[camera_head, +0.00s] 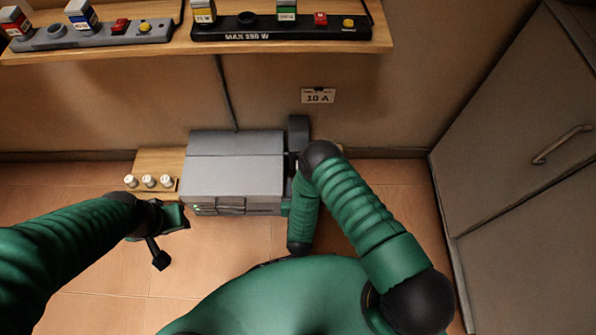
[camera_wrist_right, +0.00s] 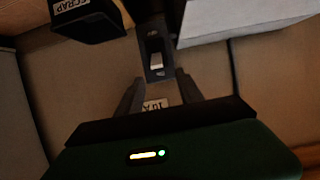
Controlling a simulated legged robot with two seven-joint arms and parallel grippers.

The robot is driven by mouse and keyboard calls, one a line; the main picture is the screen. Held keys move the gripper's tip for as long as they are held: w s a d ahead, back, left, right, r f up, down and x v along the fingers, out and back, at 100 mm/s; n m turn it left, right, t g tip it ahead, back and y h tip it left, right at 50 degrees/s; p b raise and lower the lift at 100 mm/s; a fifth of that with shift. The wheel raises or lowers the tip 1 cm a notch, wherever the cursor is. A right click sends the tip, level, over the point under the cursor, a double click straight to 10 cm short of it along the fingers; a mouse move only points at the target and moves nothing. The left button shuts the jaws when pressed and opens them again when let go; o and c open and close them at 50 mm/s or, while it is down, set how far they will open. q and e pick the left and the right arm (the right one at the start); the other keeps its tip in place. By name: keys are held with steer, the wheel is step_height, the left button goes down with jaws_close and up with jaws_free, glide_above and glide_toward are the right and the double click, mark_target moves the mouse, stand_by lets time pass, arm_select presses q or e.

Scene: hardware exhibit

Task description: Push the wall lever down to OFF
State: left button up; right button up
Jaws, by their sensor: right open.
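The wall lever (camera_wrist_right: 156,60) shows in the right wrist view as a small pale handle on a dark upright plate (camera_wrist_right: 153,35). That view is turned over, and I cannot tell the lever's ON or OFF position. In the head view a dark plate (camera_head: 298,132) stands at the wall beside the grey box, with no clear handle. My right gripper (camera_wrist_right: 159,90) is open and empty, its two fingers pointing toward the lever, which lies just past the tips. In the head view my right arm hides it. My left gripper (camera_head: 168,222) hangs left of the grey box; its jaw state is unclear.
The grey box (camera_head: 235,165) stands close beside the lever. A black bin marked SCRAP (camera_wrist_right: 88,20) is on the lever's other side. A 10 A label (camera_head: 318,96) is on the wall. A shelf (camera_head: 150,45) holds switch strips; a cabinet (camera_head: 515,150) stands right.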

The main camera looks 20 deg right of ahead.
steer(key=b+x, duration=0.1)
steer(key=x, duration=0.1)
steer(key=b+x, duration=0.1)
steer(key=x, duration=0.2)
steer(key=b+x, duration=0.1)
steer(key=x, duration=0.2)
steer(key=shift+d+f, duration=0.35)
steer(key=shift+d, duration=0.1)
steer(key=shift+w, duration=0.3)
steer(key=shift+w+a, duration=0.1)
steer(key=shift+w, duration=0.1)
steer(key=c, duration=0.5)
arm_select(q)
steer(key=shift+d+f, duration=0.25)
steer(key=shift+f, duration=0.75)
steer(key=shift+d+f, duration=0.2)
steer(key=shift+f, duration=0.75)
arm_select(e)
jaws_close()
steer(key=shift+s, duration=0.1)
